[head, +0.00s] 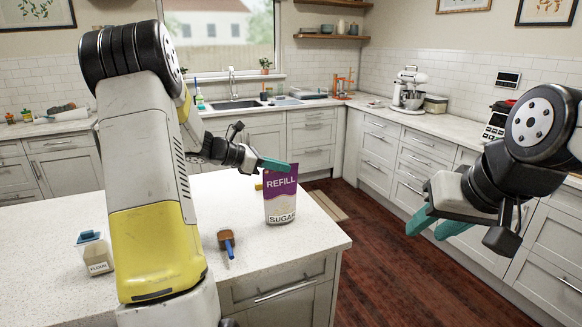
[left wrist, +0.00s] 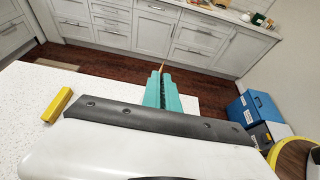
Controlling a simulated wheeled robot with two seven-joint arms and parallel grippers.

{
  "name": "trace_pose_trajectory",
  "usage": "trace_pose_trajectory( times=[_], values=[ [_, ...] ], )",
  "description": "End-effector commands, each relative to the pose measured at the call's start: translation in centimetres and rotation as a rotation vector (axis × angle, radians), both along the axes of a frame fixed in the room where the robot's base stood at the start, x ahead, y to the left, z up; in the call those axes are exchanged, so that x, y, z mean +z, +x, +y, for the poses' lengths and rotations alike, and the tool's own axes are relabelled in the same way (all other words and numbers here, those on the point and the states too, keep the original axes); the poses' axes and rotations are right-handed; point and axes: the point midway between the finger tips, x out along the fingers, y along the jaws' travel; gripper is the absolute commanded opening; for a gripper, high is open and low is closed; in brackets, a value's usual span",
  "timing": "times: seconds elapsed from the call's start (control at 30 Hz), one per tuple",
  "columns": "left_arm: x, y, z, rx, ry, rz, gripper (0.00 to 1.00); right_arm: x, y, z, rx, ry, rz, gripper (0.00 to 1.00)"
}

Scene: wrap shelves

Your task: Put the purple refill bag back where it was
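The purple refill bag (head: 281,196), marked REFILL and SUGAR, is upright over the island counter (head: 215,275) near its right end. I cannot tell whether its base touches the counter. My left gripper (head: 276,165) is at the bag's top edge, coming from the left. In the left wrist view its teal fingers (left wrist: 161,90) are close together, with a thin edge showing between and beyond their tips, apparently the bag's top. The bag's printed face is hidden there. My right gripper (head: 437,225) is open and empty, over the floor to the right.
Wall counters hold a sink (head: 236,104) and a mixer (head: 409,88). Blue boxes (left wrist: 252,110) show in the wrist view.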

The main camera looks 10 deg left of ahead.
Motion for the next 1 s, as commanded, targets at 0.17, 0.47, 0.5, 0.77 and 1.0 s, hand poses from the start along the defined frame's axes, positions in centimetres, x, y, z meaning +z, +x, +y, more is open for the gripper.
trace_pose_trajectory(
  times=[0.17,0.47,0.5,0.77,1.0],
  values=[
    [0.1,0.0,0.0,0.000,0.000,-0.002,0.00,0.0,0.0,0.0,0.000,0.000,0.000,0.36],
    [-0.3,0.0,0.0,0.001,0.001,-0.001,0.25,0.0,0.0,0.0,0.000,0.000,0.000,0.36],
    [-0.3,0.0,0.0,0.001,0.001,-0.001,0.25,0.0,0.0,0.0,0.000,0.000,0.000,0.36],
    [-0.2,0.0,0.0,0.001,0.001,-0.001,0.25,0.0,0.0,0.0,0.000,0.000,0.000,0.36],
    [1.0,-1.2,2.0,0.003,0.002,-0.003,0.25,0.0,0.0,0.0,0.000,0.000,0.000,0.36]
  ],
)
